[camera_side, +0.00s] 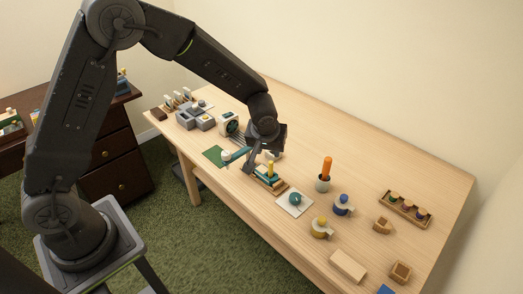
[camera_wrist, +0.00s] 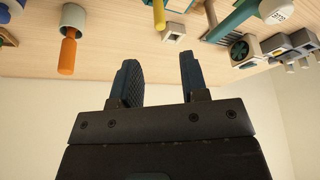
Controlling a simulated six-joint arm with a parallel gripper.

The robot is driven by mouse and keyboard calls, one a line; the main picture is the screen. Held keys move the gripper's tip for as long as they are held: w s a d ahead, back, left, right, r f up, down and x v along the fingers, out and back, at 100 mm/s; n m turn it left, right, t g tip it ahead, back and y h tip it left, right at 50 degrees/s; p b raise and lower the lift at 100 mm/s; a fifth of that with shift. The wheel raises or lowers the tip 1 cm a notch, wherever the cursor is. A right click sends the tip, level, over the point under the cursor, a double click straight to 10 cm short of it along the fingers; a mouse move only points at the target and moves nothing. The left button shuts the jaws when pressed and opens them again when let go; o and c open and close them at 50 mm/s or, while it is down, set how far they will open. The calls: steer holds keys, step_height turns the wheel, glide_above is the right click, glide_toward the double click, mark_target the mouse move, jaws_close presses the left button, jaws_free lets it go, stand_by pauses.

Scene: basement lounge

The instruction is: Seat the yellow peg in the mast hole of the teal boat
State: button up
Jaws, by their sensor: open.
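The teal boat (camera_side: 267,181) sits on a wooden base on the table in the side view. The yellow peg (camera_side: 270,169) stands upright at the boat's middle; how deep it sits in the mast hole is too small to tell. The peg also shows at the top edge of the wrist view (camera_wrist: 159,14), partly cut off. My gripper (camera_side: 264,158) is just above and behind the boat, tilted. In the wrist view my gripper (camera_wrist: 158,72) has its two fingers apart with nothing between them, and the peg is beyond the fingertips.
A white tile with a teal knob (camera_side: 295,201), a yellow-topped mug (camera_side: 321,228) and a blue-topped mug (camera_side: 343,205) are nearby. A green mat (camera_side: 213,156) and grey blocks (camera_side: 195,119) lie left.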

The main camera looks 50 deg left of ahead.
steer(key=s+a+r+m, duration=0.2)
steer(key=s+r, duration=1)
steer(key=r, duration=0.4)
steer(key=s+r+m+t+h, duration=0.1)
steer(key=s+r+m, duration=0.3)
steer(key=s, duration=1.1)
steer(key=shift+d+t+h, duration=0.35)
steer(key=shift+t+h, duration=0.05)
steer(key=shift+h, duration=0.2)
steer(key=shift+o, duration=0.3)
steer(key=shift+w, duration=0.1)
